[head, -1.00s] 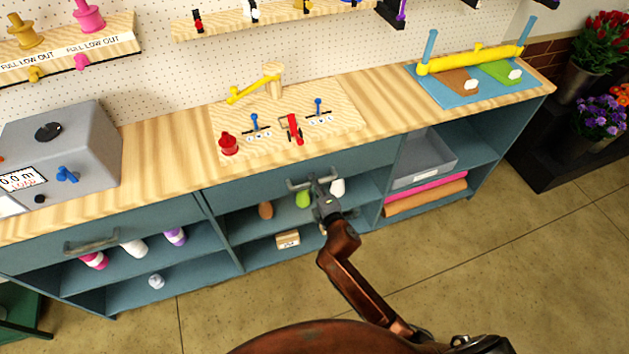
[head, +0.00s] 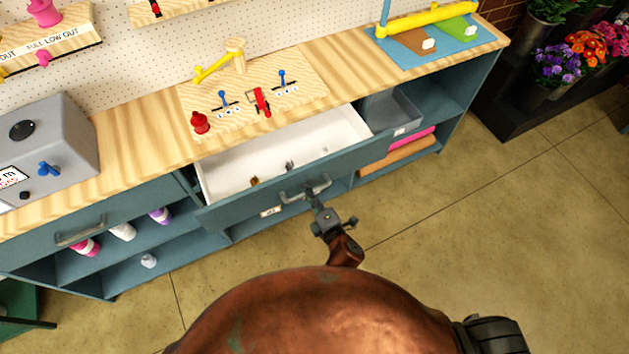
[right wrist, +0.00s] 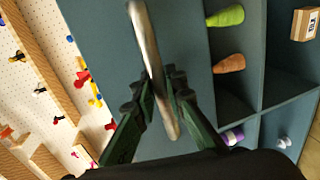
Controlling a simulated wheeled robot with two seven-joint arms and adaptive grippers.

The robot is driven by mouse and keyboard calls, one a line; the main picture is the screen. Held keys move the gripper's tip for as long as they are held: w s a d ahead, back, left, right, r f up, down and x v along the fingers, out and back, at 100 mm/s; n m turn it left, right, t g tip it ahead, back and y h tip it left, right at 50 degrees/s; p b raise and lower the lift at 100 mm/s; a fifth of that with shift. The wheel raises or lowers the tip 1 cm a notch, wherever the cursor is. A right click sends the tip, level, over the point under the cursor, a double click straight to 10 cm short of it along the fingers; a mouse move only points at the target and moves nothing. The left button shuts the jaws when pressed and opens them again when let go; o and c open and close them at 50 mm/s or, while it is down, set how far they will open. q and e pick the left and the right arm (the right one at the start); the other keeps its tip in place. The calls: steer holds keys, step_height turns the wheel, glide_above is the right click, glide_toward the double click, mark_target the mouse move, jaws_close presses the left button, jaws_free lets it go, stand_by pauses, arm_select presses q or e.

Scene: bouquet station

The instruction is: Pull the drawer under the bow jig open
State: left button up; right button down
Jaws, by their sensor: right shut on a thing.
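The drawer (head: 235,210) under the bow jig (head: 250,93) stands open, with its white inside showing and a few small items in it. The jig is a wooden board with a yellow arm, blue levers, a red clamp and a red knob. My right gripper (head: 314,196) is shut on the drawer's grey metal handle (head: 291,197), near its right part. In the right wrist view the handle (right wrist: 152,60) passes between the two dark fingers (right wrist: 164,95). My left gripper is not in view.
A grey machine (head: 45,145) stands on the counter at the left. A second, closed drawer with a handle (head: 80,232) is below it. A grey bin (head: 393,112) sits in the shelf at the right. The floor in front is clear.

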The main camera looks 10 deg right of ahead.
steer(key=shift+s+d, duration=0.1)
steer(key=shift+s, duration=0.3)
steer(key=c, duration=1.9)
jaws_free()
steer(key=shift+c, duration=0.2)
steer(key=shift+s, duration=0.1)
steer(key=v, duration=1.2)
steer(key=shift+f, duration=0.15)
